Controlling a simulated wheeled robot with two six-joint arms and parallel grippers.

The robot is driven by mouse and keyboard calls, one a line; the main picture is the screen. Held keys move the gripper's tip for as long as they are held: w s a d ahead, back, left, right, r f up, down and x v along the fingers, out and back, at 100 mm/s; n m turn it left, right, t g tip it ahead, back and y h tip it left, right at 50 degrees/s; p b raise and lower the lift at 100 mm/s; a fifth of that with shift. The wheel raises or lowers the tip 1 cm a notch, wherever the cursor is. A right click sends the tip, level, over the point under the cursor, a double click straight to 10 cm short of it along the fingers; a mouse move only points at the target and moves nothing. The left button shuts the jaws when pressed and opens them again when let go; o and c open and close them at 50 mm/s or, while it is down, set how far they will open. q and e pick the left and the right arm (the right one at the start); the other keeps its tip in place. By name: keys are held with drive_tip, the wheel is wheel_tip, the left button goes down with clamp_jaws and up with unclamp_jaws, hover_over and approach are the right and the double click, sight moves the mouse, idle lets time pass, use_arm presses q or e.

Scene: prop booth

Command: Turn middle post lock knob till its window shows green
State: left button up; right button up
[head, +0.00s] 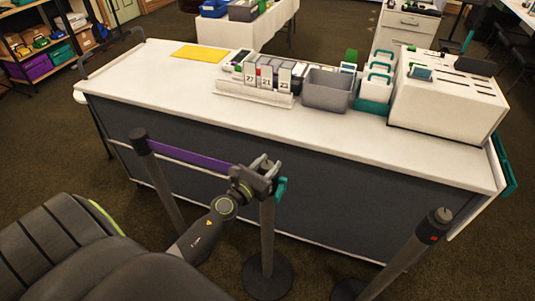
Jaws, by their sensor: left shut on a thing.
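The middle post (267,235) stands on a round dark base in front of the counter. My left gripper (267,166) is at its top, shut on the lock knob there. The jaws hide the knob and the middle post's window, so I cannot tell the window's colour. A teal piece (281,189) shows at the right side of the post top, just beside the gripper. A purple belt (192,156) runs from the left post (160,175) toward the middle post. My right gripper is not in view.
The right post (408,255) leans in the picture and has a small red mark near its dark top. The white-topped counter (200,88) behind the posts holds a grey bin (327,91), number cards (267,83) and a white box (445,105). Carpet (315,265) is clear between the middle and right posts.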

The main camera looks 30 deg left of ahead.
use_arm(q)
drive_tip(key=n+y, duration=0.1)
drive_tip(key=n+y+p, duration=0.1)
drive_tip(key=y, duration=0.1)
drive_tip(key=shift+d+r, duration=0.1)
drive_tip(key=shift+r, duration=0.1)
drive_tip(key=n+g+y, duration=0.1)
drive_tip(key=n+y, duration=0.1)
drive_tip(key=y, duration=0.2)
drive_tip(key=shift+f+n+p, duration=0.15)
drive_tip(key=shift+n+p, duration=0.15)
drive_tip(key=shift+n, duration=0.1)
drive_tip(key=n+g+y, duration=0.2)
drive_tip(key=y, duration=0.1)
drive_tip(key=shift+y+b, duration=0.3)
drive_tip(key=shift+y, duration=0.1)
drive_tip(key=shift+n+g+y+b, duration=0.6)
drive_tip(key=shift+n+g+y, duration=1.1)
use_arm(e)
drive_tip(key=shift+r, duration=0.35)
use_arm(q)
drive_tip(key=shift+g, duration=0.3)
drive_tip(key=o, duration=1)
drive_tip(key=shift+c, duration=0.2)
drive_tip(key=shift+f, duration=0.1)
